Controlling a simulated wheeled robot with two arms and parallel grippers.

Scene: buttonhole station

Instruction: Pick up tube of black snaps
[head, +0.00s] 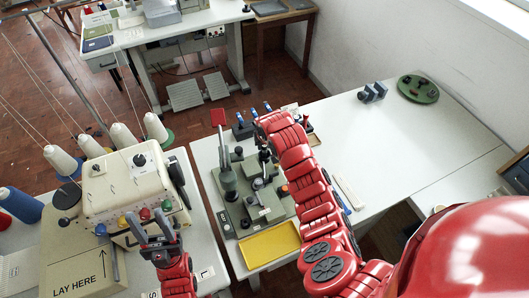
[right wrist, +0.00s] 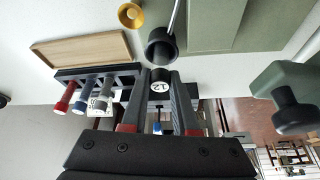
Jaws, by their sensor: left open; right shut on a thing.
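My right gripper (right wrist: 160,88) is shut on a short black tube (right wrist: 159,75) with a white numbered end, seen between its fingers in the right wrist view. The tube is at the end of a dark rack (right wrist: 126,70); I cannot tell whether it is clear of it. Red, blue and grey tubes (right wrist: 79,105) stick out of the rack beside it. In the head view my right arm covers most of the gripper and the tube. My left gripper (head: 156,233) is open and empty, in front of the cream machine at the left.
A green press machine (head: 251,197) stands on the middle table beside my right arm, with a yellow tray (head: 269,246) in front. A wooden tray (right wrist: 82,52) lies near the rack. The white table (head: 400,140) to the right is mostly clear. A cream machine (head: 125,190) stands left.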

